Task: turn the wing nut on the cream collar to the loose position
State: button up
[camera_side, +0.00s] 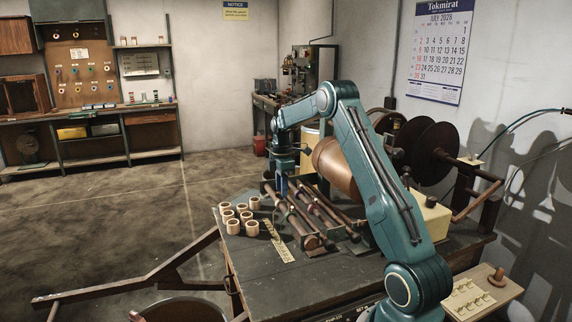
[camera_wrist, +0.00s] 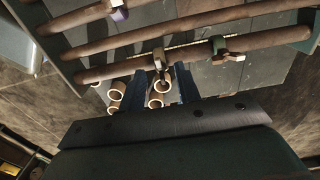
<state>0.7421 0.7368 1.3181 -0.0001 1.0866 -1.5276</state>
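Several brown rods lie side by side on the bench, seen in the side view (camera_side: 318,212) and the wrist view (camera_wrist: 115,70). On the nearest rod in the wrist view sits a cream-tan collar (camera_wrist: 160,57), its wing nut pointing toward me. My gripper (camera_wrist: 162,76) has its two blue fingers apart, with the collar's wing nut between or just beyond the tips; I cannot tell contact. In the side view my gripper (camera_side: 283,190) points down over the left end of the rods. The wing nut's exact angle is unclear.
A collar with a green part (camera_wrist: 222,48) sits to the right on the same rod; one with a purple part (camera_wrist: 118,12) is on another rod. Several cream rolls (camera_side: 233,226) stand left of the rods. A yellow strip (camera_side: 278,243) lies beside them. The bench front (camera_side: 290,285) is clear.

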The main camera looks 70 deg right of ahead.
notch_tip(320, 180, up, 13)
jog(key=shift+f, duration=0.2)
dwell(0.3)
jog(key=s+a+r+m+t+h, duration=0.1)
jog(key=s+a+r+m, duration=0.3)
jog(key=a, duration=0.8)
jog(key=s+a+r+t, duration=0.2)
jog(key=a+r, duration=0.3)
jog(key=a, duration=0.7)
jog(key=s+a+f+m+t, duration=0.1)
jog(key=s+a+f+m, duration=0.1)
jog(key=s+a, duration=0.5)
jog(key=s+a+f+m+t+y, duration=0.1)
jog(key=s+a+f+m, duration=0.2)
jog(key=s+a, duration=0.3)
jog(key=s+f, duration=0.1)
jog(key=s, duration=0.3)
jog(key=shift+s+a+f+t, duration=0.2)
jog(key=shift+a+t, duration=0.1)
jog(key=shift+a, duration=0.1)
